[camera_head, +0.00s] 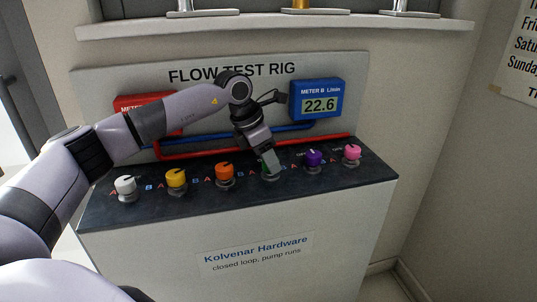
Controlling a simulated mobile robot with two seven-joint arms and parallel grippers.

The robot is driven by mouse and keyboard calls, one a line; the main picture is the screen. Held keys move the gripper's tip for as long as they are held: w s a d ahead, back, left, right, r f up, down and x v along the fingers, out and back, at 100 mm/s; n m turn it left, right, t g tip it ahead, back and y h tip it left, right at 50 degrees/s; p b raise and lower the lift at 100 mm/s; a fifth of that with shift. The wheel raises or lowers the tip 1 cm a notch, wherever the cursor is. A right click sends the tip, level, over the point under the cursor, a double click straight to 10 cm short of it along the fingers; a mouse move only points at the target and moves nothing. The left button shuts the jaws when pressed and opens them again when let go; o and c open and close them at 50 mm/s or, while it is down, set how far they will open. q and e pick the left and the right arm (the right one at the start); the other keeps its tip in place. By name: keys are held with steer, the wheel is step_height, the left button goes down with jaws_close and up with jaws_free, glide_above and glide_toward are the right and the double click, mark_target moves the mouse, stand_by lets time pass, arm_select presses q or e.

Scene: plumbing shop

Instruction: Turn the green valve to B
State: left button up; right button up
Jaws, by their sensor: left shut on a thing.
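The green valve (264,170) is in the row of valve knobs on the dark top of the flow test rig, in the head view. Only a sliver of green shows, as my gripper hides most of it. My left gripper (271,163) points down from above and is shut on the green valve. The valve's pointer is hidden, so I cannot tell which letter it faces. The blue meter B (318,99) reads 22.6. My right gripper is not in view.
White (125,185), yellow (176,177) and orange (224,171) knobs stand left of the green one. Purple (313,158) and pink (352,152) knobs stand to its right. A red meter (144,101) is partly behind my left arm. Red and blue pipes run behind the knobs.

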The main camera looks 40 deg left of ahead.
arm_select(q)
steer(key=shift+r+m, duration=0.15)
steer(key=shift+m, duration=0.25)
steer(key=shift+w+a+m+g+h+p, duration=0.1)
steer(key=shift+m+g+h+p, duration=0.35)
steer(key=shift+m, duration=0.55)
steer(key=shift+m+p, duration=0.3)
steer(key=shift+m, duration=0.4)
steer(key=o, duration=1)
steer(key=shift+o, duration=0.2)
steer(key=v, duration=0.7)
